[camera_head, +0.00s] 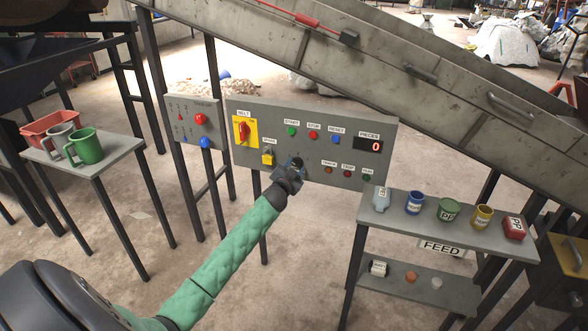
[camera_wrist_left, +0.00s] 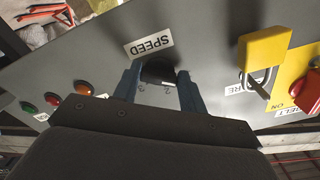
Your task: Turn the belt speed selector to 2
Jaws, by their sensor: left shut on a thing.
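The grey control panel (camera_head: 240,150) stands in the middle of the head view. My left gripper (camera_head: 295,164) reaches its lower middle and covers the speed selector there. In the left wrist view, the dark selector knob (camera_wrist_left: 158,73) sits between the two blue fingers of my left gripper (camera_wrist_left: 157,88), which is shut on it. The SPEED label (camera_wrist_left: 149,45) is beside the knob, and the numbers 3 and 2 show on the panel between the fingers. The knob's pointer is hidden, so I cannot tell its setting. My right gripper is in neither view.
The red belt switch (camera_head: 243,131) on a yellow plate and a yellow padlock (camera_head: 267,158) are left of my gripper. Buttons and a display (camera_head: 368,146) reading 0 are above and right. A shelf (camera_head: 460,229) with containers stands right, a table (camera_head: 112,158) with mugs left.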

